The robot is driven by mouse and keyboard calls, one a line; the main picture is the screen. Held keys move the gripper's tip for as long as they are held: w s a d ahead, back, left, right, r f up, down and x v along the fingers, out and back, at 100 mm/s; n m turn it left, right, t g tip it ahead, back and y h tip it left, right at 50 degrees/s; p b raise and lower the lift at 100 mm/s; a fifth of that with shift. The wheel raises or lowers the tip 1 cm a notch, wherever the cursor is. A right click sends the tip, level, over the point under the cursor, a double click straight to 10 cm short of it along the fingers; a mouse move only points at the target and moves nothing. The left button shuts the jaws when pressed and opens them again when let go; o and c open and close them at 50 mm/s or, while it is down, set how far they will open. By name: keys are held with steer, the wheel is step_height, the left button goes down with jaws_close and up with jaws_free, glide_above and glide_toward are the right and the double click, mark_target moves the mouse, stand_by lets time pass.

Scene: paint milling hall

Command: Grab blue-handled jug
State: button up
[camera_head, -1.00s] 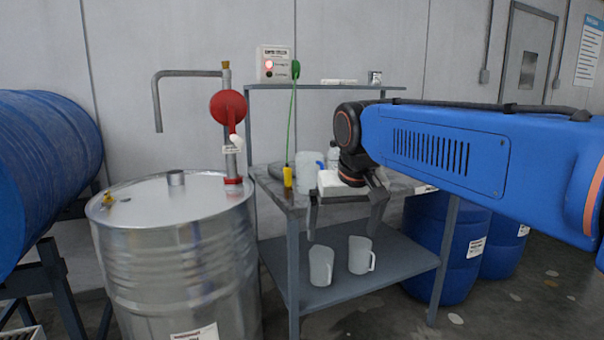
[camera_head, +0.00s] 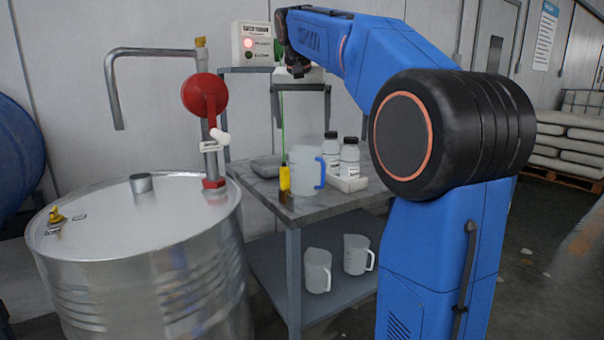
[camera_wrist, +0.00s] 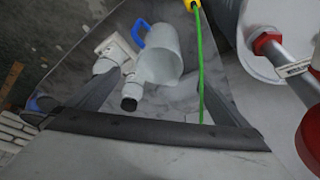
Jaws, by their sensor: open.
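The blue-handled jug (camera_head: 303,168) is translucent white and stands upright on the steel bench top (camera_head: 345,203) in the head view. Its blue handle (camera_head: 320,172) faces right. My gripper (camera_head: 302,118) is open and empty, above and behind the jug, with its fingers pointing down and clear space between them and the jug. In the wrist view the jug (camera_wrist: 168,58) lies between the lines of my two spread fingers, its handle (camera_wrist: 139,33) at the upper left. Neither finger touches it.
Two capped bottles (camera_head: 349,157) stand in a white tray (camera_head: 347,184) right of the jug. A yellow clamp (camera_head: 284,178) with a green cable is close on its left. A grey bundle (camera_head: 267,165) lies behind. Two plain jugs (camera_head: 318,270) are on the lower shelf. A steel drum (camera_head: 140,250) with pump stands left.

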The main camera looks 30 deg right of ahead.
mark_target(306, 165)
steer(key=x, duration=1.7)
steer(key=c, duration=1)
